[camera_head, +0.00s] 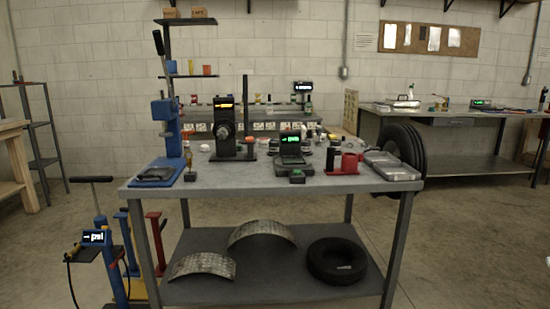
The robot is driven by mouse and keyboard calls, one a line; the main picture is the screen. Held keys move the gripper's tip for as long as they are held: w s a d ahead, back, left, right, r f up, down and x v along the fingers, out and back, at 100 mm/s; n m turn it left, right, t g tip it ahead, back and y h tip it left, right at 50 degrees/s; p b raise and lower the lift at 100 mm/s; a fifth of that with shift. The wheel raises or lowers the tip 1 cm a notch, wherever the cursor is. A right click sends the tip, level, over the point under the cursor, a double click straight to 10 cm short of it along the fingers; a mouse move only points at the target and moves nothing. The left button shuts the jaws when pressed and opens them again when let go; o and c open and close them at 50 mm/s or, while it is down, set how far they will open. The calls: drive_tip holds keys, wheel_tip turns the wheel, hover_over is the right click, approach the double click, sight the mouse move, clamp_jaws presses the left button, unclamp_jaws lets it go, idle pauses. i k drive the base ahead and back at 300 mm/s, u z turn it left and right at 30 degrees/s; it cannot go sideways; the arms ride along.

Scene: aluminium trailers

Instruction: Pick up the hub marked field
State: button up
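A grey metal workbench (330,184) stands in front of me with many items on its top. A black upright device (226,145) with a round grey metal part on its face stands left of centre. I cannot tell whether that round part is a hub. Several small dark round parts lie towards the back right of the bench, too small to identify. I cannot read the word "field" on anything. My gripper is not in view.
A blue press (167,125) stands at the bench's left end. A tyre (335,262) and curved plates (262,233) lie on the lower shelf. Floor is clear at right.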

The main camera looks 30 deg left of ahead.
sight(337, 146)
drive_tip(key=z, duration=0.25)
drive_tip(key=k, duration=0.5)
drive_tip(key=u, duration=1.2)
drive_tip(key=i, duration=1)
drive_tip(key=u, duration=0.05)
